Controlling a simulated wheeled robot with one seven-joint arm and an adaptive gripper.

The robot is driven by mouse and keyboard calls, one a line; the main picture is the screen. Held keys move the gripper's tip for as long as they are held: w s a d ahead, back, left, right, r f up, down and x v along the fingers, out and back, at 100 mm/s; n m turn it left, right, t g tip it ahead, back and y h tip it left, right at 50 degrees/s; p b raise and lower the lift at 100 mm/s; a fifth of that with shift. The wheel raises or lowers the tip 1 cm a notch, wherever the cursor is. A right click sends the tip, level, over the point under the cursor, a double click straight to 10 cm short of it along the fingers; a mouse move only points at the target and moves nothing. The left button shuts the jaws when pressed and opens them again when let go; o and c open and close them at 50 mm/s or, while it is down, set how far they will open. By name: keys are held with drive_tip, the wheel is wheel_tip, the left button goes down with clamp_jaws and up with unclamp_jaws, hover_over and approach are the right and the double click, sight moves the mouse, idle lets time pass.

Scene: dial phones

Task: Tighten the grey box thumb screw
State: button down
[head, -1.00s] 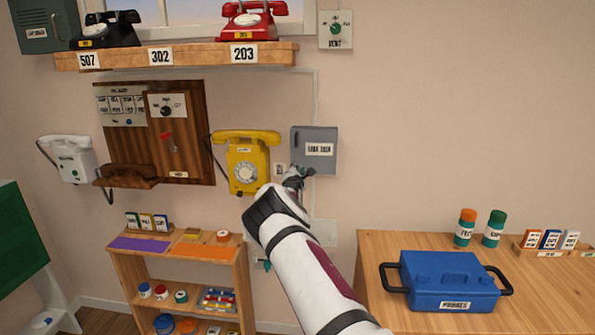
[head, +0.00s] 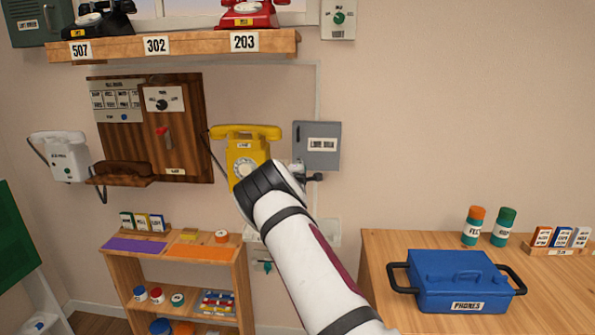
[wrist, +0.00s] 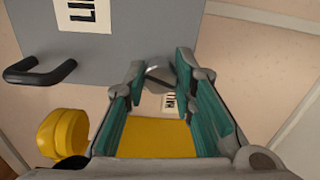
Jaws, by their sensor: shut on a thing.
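The grey box (head: 331,155) hangs on the wall right of the yellow phone, its door closed. In the wrist view its grey front (wrist: 120,50) fills the upper left, with a dark handle (wrist: 38,72) and part of a white label. The thumb screw (wrist: 158,80) is a small round grey knob at the box's lower edge. My gripper (wrist: 160,74) has its teal-padded fingertips on either side of the knob and is shut on it.
The yellow phone (head: 246,140) is close left of my wrist; its yellow body (wrist: 155,138) also shows between my fingers. A shelf (head: 185,46) with phones is above. A table (head: 385,246) with a blue case (head: 462,280) stands at the right. The wall right of the box is clear.

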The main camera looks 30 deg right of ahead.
drive_tip(key=shift+w+a+f+m+b, duration=0.1)
drive_tip(key=shift+m+b, duration=7.15)
drive_tip(key=shift+m, duration=0.7)
drive_tip(key=shift+w+f+m+b, duration=0.1)
drive_tip(key=shift+m+b, duration=7.1)
drive_tip(key=shift+m, duration=0.75)
drive_tip(key=shift+r, duration=0.1)
drive_tip(key=c, duration=1.3)
unclamp_jaws()
drive_tip(key=shift+c, duration=0.2)
